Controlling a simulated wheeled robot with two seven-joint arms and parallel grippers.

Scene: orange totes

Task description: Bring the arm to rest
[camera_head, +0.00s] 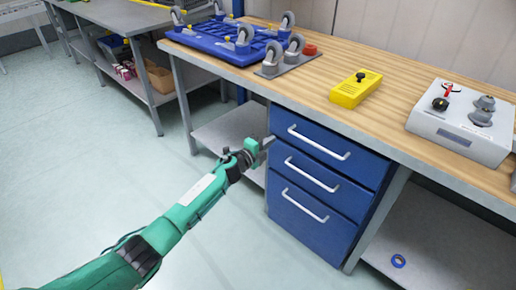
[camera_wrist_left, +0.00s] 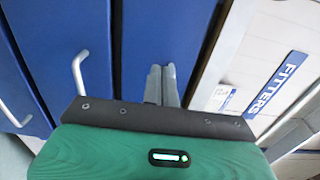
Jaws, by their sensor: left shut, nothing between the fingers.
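My left arm, green, reaches in from the lower left of the head view. Its gripper (camera_head: 268,141) is in front of the left edge of the blue drawer unit (camera_head: 307,222), near the top drawer. In the left wrist view the two grey fingers of the gripper (camera_wrist_left: 161,70) are together with nothing between them, in front of a blue panel (camera_wrist_left: 150,30). I cannot tell whether the fingertips touch the unit. My right gripper does not show.
A wooden workbench (camera_head: 310,92) carries a blue caster dolly (camera_head: 215,38), a yellow box (camera_head: 355,90) and a grey control box (camera_head: 460,125). A blue ring (camera_head: 398,261) lies on the lower shelf at right. A second bench stands back left. The floor at left is clear.

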